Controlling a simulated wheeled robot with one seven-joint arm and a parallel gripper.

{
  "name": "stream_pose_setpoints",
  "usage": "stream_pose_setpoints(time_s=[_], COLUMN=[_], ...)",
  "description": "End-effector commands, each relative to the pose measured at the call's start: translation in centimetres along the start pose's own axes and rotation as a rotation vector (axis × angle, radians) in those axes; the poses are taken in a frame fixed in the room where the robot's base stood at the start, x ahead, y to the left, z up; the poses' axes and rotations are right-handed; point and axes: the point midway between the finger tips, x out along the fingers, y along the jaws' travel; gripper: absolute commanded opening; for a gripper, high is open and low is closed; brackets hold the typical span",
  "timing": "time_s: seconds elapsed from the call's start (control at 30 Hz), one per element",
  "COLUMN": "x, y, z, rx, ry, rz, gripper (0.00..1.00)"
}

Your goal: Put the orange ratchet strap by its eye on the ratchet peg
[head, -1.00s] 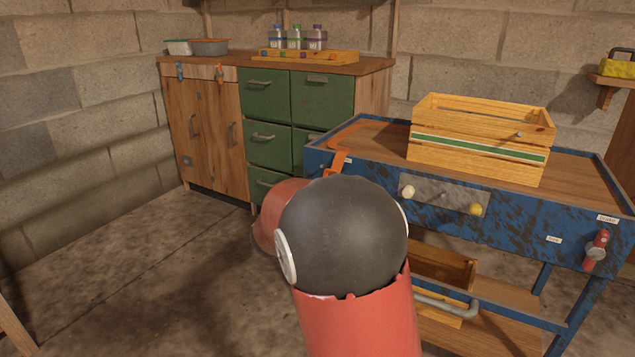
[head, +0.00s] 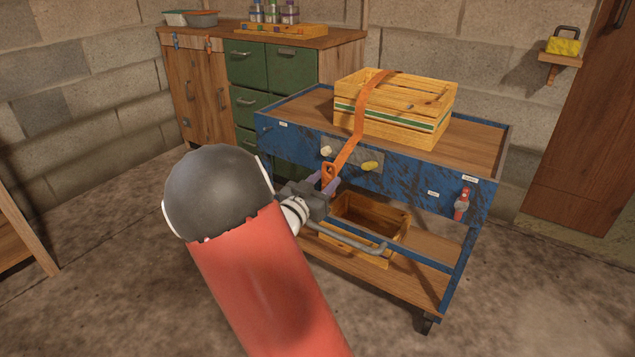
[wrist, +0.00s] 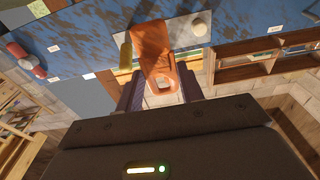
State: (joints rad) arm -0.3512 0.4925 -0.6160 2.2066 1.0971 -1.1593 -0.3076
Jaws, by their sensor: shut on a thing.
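The orange ratchet strap (head: 348,152) runs over the wooden crate (head: 385,120) and down the cart's blue front into my gripper (head: 324,182). In the wrist view its orange eye end (wrist: 160,66), with an opening in it, sits between the dark fingers of my gripper (wrist: 162,92), which is shut on it. A cream knob (head: 326,151) and a yellow knob (head: 370,166) stick out of a grey plate (head: 350,153) on the cart front, one on each side of the strap. The strap covers the plate's middle. I cannot tell for sure which part is the ratchet peg.
The blue cart (head: 410,185) has a grey handle bar (head: 345,243) below my gripper and a wooden box (head: 368,218) on its lower shelf. A red fitting (head: 461,203) is at its right corner. A green-drawered cabinet (head: 290,72) stands behind. The floor at right is clear.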

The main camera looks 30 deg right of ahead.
Motion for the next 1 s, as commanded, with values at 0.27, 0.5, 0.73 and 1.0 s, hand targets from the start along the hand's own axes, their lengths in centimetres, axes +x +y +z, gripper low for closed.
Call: stream_pose_setpoints(time_s=[0.27,0.5,0.73,1.0], x=[2.8,4.9,5.9,6.1], y=[0.1,0.0,0.1,0.0], z=[0.4,0.5,0.6,0.5], rx=[-0.001,-0.001,-0.001,-0.001], ry=[0.000,0.001,0.000,0.000], rz=[0.003,0.002,0.001,0.000], gripper=[0.15,0.15,0.15,0.15])
